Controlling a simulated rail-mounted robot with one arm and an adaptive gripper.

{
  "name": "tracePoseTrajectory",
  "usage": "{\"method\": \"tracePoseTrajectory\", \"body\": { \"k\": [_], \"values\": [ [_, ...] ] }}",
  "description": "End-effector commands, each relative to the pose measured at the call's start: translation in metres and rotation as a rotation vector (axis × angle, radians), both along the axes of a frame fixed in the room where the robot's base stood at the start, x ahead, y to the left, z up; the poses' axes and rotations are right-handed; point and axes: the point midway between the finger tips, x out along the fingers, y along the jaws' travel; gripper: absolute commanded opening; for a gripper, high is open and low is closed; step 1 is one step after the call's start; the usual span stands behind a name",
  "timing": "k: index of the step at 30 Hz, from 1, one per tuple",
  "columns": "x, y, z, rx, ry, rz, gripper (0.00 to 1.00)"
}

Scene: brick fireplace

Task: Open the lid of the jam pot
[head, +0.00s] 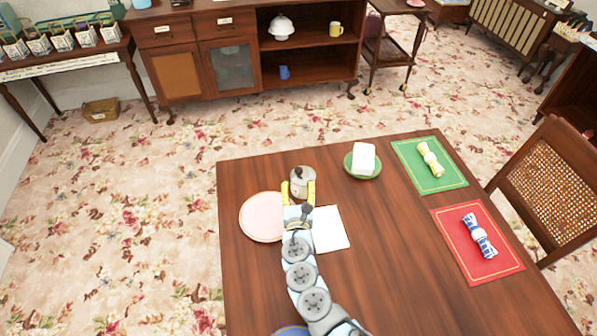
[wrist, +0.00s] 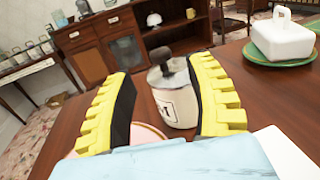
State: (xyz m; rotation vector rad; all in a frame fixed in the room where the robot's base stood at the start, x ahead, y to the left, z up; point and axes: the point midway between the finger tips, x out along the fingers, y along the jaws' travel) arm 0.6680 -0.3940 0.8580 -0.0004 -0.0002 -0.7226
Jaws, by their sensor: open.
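The jam pot (head: 303,182) stands upright on the wooden table, a pale pot with a label and a metallic grey lid. In the wrist view the pot (wrist: 177,107) shows between my fingers, and its lid (wrist: 166,72) with a dark knob looks closed. My gripper (head: 298,189) has yellow ribbed fingers spread open, one on each side of the pot in the picture. In the wrist view my gripper (wrist: 165,100) is empty. I cannot tell whether either finger touches the pot. The pot's lower part is partly hidden by my gripper in the head view.
A pink plate (head: 260,217) lies left of my gripper and a white sheet (head: 330,229) right of it. A white butter dish (head: 364,158) on a green plate (head: 349,168) stands right of the pot. Green (head: 452,181) and red (head: 497,262) placemats hold rolled napkins.

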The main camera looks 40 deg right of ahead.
Motion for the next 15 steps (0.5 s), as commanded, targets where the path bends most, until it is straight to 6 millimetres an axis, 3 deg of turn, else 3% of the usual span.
{"method": "tracePoseTrajectory", "body": {
  "k": [15],
  "values": [
    [0.034,-0.032,0.0,0.0,-0.004,-0.006,0.56]
  ]
}}
